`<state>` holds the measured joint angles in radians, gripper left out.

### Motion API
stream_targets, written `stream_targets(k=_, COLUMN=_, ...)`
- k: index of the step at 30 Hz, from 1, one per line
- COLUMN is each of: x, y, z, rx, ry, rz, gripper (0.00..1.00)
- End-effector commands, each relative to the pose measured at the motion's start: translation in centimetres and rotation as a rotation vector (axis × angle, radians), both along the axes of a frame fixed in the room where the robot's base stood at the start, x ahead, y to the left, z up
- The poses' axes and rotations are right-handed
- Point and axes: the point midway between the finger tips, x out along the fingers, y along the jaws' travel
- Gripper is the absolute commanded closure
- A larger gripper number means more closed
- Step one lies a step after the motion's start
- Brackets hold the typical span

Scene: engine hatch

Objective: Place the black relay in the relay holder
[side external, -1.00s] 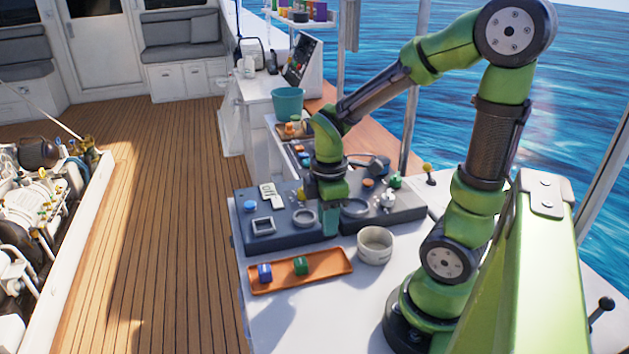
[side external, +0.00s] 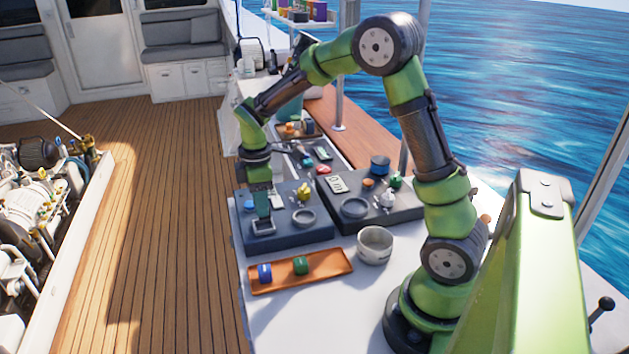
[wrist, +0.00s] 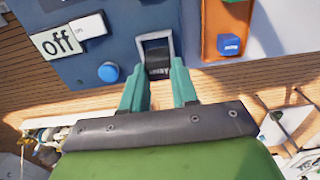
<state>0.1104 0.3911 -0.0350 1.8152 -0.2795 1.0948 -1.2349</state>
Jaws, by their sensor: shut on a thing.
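My gripper (side external: 262,205) is over the front left of the left dark panel, above the square grey-framed relay holder (side external: 264,228). In the wrist view, its two teal fingers (wrist: 158,72) are shut on the black relay (wrist: 158,66), which has pale lettering along its near edge. The relay lines up with the near side of the holder's pale square frame (wrist: 155,38) and overlaps it in this view. I cannot tell whether it is above the holder or partly in it. In the side view the fingers hide the relay.
An orange tray (side external: 334,272) with a blue and a green part lies in front of the panels, beside a white bowl (side external: 375,240). A blue button (wrist: 109,71) and an "off" label (wrist: 57,41) are near the holder. A second panel (side external: 390,212) stands right.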

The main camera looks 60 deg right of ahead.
Motion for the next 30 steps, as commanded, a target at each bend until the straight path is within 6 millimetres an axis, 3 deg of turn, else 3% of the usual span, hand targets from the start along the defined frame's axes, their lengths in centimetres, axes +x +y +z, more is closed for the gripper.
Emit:
stream_targets(k=2, x=0.7, y=-0.1, z=-0.5, rx=0.0, ry=0.004, rz=0.0, gripper=1.0)
stream_targets(k=9, x=0.6, y=-0.1, z=-3.5, rx=0.001, ry=0.002, rz=-0.001, gripper=1.0)
stream_targets(k=20, x=0.6, y=-0.1, z=-3.9, rx=0.001, ry=0.001, rz=-0.001, gripper=1.0)
stream_targets(k=21, x=0.6, y=-0.1, z=-3.9, rx=0.0, ry=0.0, rz=-0.001, gripper=0.7)
stream_targets(k=26, x=0.6, y=-0.1, z=-3.9, rx=0.0, ry=0.0, rz=-0.001, gripper=0.46)
stream_targets(k=30, x=0.6, y=-0.1, z=-3.9, rx=0.0, ry=0.0, rz=-0.001, gripper=0.46)
